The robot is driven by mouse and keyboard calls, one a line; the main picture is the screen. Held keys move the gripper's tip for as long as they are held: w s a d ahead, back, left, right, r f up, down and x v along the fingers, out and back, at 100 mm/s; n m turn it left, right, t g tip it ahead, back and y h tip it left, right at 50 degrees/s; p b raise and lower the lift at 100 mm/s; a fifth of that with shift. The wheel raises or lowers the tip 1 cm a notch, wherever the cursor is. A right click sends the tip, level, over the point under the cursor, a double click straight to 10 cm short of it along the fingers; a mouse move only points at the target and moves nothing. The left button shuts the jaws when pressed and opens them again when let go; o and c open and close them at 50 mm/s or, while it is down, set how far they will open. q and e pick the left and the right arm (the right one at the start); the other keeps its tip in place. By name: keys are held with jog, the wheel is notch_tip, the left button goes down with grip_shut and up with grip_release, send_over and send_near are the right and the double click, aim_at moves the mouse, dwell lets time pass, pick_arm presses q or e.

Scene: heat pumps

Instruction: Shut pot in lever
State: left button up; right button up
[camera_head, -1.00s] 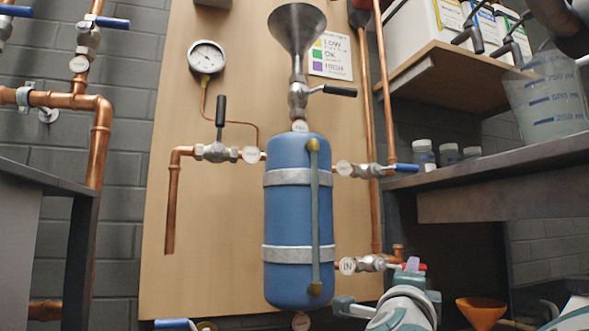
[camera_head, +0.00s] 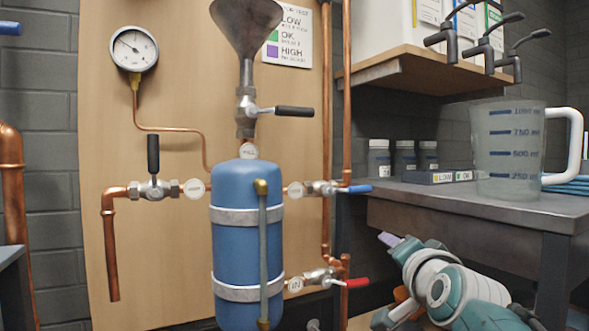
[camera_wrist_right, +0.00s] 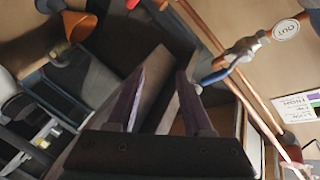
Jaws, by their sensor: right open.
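The blue pot (camera_head: 233,250) stands in front of the wooden board. Its lower valve carries an IN tag (camera_head: 295,284) and a red lever (camera_head: 350,283), which points right, roughly along the pipe. My right gripper (camera_head: 388,240) is above and right of the red lever, apart from it. In the wrist view its two dark fingers (camera_wrist_right: 158,100) are apart with nothing held between them. My left gripper is not in view.
Above is the OUT valve with a blue lever (camera_head: 354,189), also in the wrist view (camera_wrist_right: 215,77). A vertical copper pipe (camera_head: 326,130) runs beside the pot. A bench (camera_head: 460,212) with a measuring jug (camera_head: 507,150) stands right, above my right arm. An orange funnel (camera_wrist_right: 80,25) is upper left in the wrist view.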

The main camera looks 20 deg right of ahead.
jog(key=s+a+r+n+g+y+p, duration=0.2)
jog(key=s+r+n+p, duration=0.5)
jog(key=p, duration=0.6)
jog(key=shift+s+a+r+g+y, duration=0.45)
jog(key=shift+a+r+y, duration=0.15)
jog(key=shift+a+y, duration=0.25)
